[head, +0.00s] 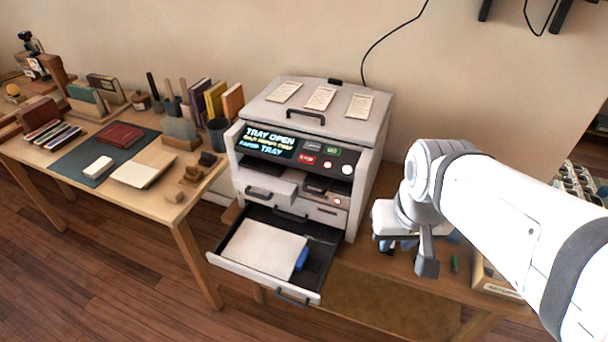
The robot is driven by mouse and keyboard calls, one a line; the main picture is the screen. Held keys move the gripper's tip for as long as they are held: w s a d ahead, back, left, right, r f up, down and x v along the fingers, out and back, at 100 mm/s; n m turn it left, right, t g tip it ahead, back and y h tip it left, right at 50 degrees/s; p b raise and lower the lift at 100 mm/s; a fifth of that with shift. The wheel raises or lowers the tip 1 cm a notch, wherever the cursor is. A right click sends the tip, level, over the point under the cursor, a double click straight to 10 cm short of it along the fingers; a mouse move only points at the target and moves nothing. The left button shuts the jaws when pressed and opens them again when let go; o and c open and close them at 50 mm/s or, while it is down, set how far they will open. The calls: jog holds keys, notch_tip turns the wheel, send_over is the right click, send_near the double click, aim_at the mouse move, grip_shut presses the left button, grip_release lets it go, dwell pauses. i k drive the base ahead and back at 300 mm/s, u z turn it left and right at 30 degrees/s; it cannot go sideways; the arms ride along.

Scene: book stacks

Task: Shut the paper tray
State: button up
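The paper tray (318,270) is pulled well out of the lower front of the white copier (368,180). It has a grey handle (292,298) on its front edge. A stack of white paper (262,247) lies in it, with a small blue piece (301,258) at the stack's right edge. The copier's display (268,142) reads "TRAY OPEN" with smaller lines below. My gripper (408,256) is to the right of the copier, apart from the tray, pointing down. Its fingers are spread, with nothing seen between them.
A wooden desk (205,180) with books, a dark mat and small items stands close left of the tray. An upper drawer (268,190) of the copier sticks out slightly. A box (495,280) and green object (455,264) lie right of my gripper. Floor shows below the tray.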

aim_at(263, 246)
jog(key=z, duration=0.2)
jog(key=k, duration=1.1)
jog(key=u, duration=0.5)
jog(key=i, duration=1)
